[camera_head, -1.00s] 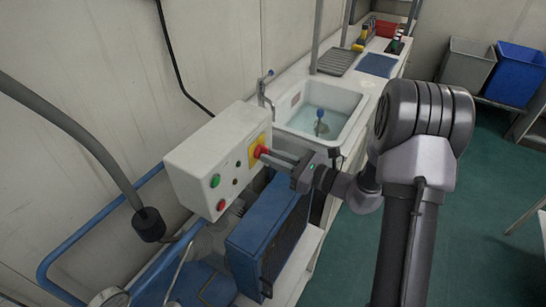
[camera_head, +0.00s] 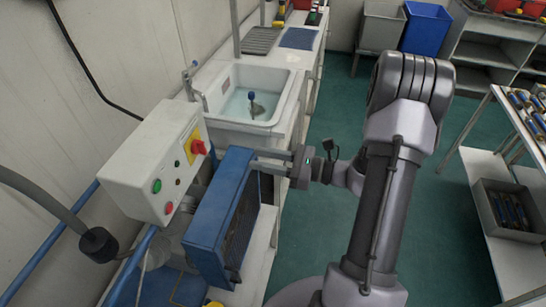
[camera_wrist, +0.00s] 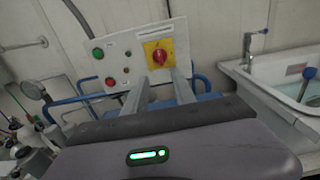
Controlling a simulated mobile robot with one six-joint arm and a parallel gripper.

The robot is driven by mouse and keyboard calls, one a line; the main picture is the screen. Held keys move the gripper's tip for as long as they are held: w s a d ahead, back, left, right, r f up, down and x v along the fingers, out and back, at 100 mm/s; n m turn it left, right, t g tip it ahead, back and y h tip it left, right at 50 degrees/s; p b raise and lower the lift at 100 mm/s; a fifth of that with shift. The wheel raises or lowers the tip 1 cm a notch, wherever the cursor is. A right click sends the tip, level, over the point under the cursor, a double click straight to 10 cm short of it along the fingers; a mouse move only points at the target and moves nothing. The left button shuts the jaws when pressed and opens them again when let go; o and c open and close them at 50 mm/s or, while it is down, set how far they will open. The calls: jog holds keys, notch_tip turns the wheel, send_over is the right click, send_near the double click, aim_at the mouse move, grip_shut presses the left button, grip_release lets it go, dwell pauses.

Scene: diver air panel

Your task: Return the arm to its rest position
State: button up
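My arm reaches from the lower right, and my gripper (camera_head: 253,160) is in front of and to the right of the white control box (camera_head: 135,172). Its two fingers are apart with nothing between them, and it is clear of the box. In the wrist view my gripper (camera_wrist: 158,84) points toward the box. The red rotary knob (camera_head: 199,147) on its yellow plate shows just beyond the fingertips there (camera_wrist: 159,57). The box face also carries a green button (camera_head: 157,186) and a red button (camera_head: 168,208).
A blue panel unit (camera_head: 217,215) stands below and left of my gripper. A sink (camera_head: 290,88) with water is behind it. A metal shelf table (camera_head: 477,160) with a crate of cylinders stands at the right. Green floor lies open between.

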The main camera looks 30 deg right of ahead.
jog(key=shift+v, duration=1.5)
